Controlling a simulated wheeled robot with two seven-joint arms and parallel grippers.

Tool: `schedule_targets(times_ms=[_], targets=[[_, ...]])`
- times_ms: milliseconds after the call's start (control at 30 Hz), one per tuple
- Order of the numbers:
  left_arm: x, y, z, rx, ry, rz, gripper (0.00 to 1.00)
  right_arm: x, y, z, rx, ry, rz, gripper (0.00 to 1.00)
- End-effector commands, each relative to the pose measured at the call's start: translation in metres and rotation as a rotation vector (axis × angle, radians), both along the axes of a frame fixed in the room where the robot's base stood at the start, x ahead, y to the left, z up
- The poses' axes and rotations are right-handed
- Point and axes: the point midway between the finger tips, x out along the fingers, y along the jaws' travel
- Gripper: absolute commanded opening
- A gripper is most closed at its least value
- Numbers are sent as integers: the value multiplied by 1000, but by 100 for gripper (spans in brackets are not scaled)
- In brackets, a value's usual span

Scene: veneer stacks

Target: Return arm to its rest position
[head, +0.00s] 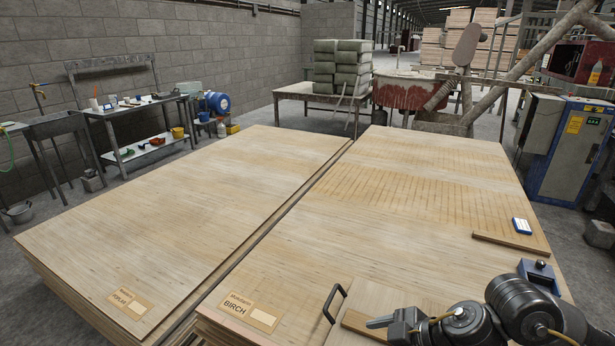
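My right arm comes in from the lower right corner. Its gripper (376,323) points left, over or beside a light wooden board with a black handle (335,303) at the near edge of the right stack. The fingers are seen edge-on and small, so I cannot tell whether they are open or touching the board. The black handle stands a little left of the fingertips, apart from them. My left arm and gripper are not in view.
Two wide veneer stacks lie side by side, poplar (185,215) on the left and birch (400,170) on the right, with a narrow gap between. A wooden strip (505,243), a blue-and-white box (521,226) and a blue block (538,274) are near my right arm. The poplar top is mostly clear.

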Motion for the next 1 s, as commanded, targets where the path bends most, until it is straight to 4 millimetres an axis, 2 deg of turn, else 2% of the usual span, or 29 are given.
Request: schedule_targets(times_ms=[100,200,300,367,433,567,700,800,1000], targets=[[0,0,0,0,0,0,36,-6,38,1,120,-78,-25,76],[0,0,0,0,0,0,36,-5,60,6,223,-152,-119,76],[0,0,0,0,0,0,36,-2,62,5,280,-188,-278,76],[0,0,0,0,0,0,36,-2,53,-1,285,-187,-392,76],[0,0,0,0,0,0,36,-6,34,-17,262,-157,-533,76],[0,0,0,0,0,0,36,-31,-13,-60,155,-34,-780,76],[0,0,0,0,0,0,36,-78,-57,-105,18,132,-957,76],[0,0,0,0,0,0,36,-112,-79,-129,-65,242,-1034,76],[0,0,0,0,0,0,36,-179,-108,-159,-191,438,-1129,76]])
